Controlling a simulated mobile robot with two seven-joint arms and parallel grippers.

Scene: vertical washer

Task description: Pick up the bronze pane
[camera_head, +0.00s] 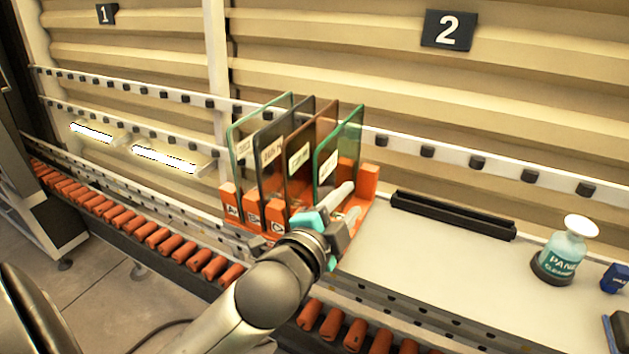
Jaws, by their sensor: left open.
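The bronze pane (297,180) stands upright in an orange slotted rack (368,183), third from the left in a row of panes with white labels. A dark grey pane (268,180) stands to its left and a green-edged pane (334,140) to its right, partly covering it. My left gripper (347,206) is open at the front right of the rack, in front of the green-edged pane's lower part. It holds nothing that I can see. My wrist hides part of the rack's front. My right gripper is not in view.
A pale worktop (430,246) extends right, with a black slotted bar (452,215) and a pane cleaner bottle (562,258). A pale-edged pane (240,150) fills the rack's left end. Orange rollers (140,230) run along the front. A ribbed wall stands behind.

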